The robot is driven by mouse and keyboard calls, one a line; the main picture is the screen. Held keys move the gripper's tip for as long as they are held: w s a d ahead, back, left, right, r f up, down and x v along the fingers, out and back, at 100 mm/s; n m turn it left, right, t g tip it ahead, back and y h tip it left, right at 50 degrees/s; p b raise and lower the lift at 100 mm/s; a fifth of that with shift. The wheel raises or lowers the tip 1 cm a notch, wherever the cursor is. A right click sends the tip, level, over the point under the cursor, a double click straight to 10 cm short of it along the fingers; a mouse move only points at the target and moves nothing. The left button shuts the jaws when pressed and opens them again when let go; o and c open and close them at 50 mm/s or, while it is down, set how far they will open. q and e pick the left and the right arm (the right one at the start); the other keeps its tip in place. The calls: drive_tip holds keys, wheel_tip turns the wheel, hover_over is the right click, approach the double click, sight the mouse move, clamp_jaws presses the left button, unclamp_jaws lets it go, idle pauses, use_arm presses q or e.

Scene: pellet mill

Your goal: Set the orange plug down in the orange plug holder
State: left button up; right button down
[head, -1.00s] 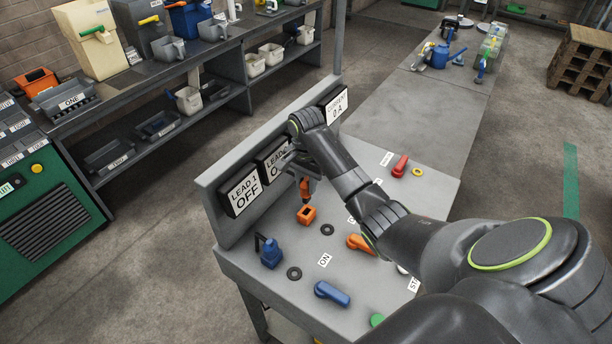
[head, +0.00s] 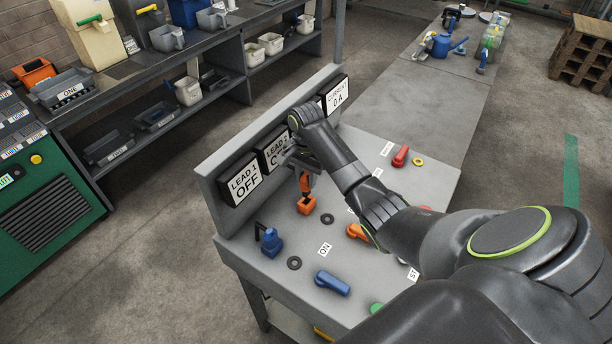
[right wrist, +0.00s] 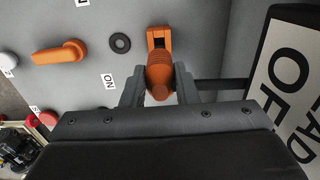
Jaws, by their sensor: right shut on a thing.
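The orange plug (head: 305,183) is held upright between the fingers of my right gripper (head: 304,170), directly above the orange plug holder (head: 306,206). The holder is a small orange block on the grey bench top, below the lead display panels. In the head view the plug's lower end meets or nearly meets the holder; I cannot tell whether it is inside. In the right wrist view, the gripper (right wrist: 159,88) is shut on the plug (right wrist: 160,80), and the holder (right wrist: 158,38) shows just beyond it. My left gripper is not in view.
A blue plug in its holder (head: 271,242), black rings (head: 294,263), a blue lever (head: 332,283) and an orange lever (head: 356,231) stand nearby on the bench (head: 235,241). The LEAD 1 panel (head: 240,180) reads OFF. The upright panel wall lies close behind the holder.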

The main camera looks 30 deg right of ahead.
sight(306, 191)
drive_tip(key=shift+f, duration=0.15)
drive_tip(key=shift+f, duration=0.25)
drive_tip(key=shift+f, duration=0.15)
drive_tip(key=shift+f, duration=0.6)
drive_tip(key=shift+f, duration=0.1)
idle(0.4)
drive_tip(key=shift+f, duration=1.65)
drive_tip(key=shift+f, duration=0.1)
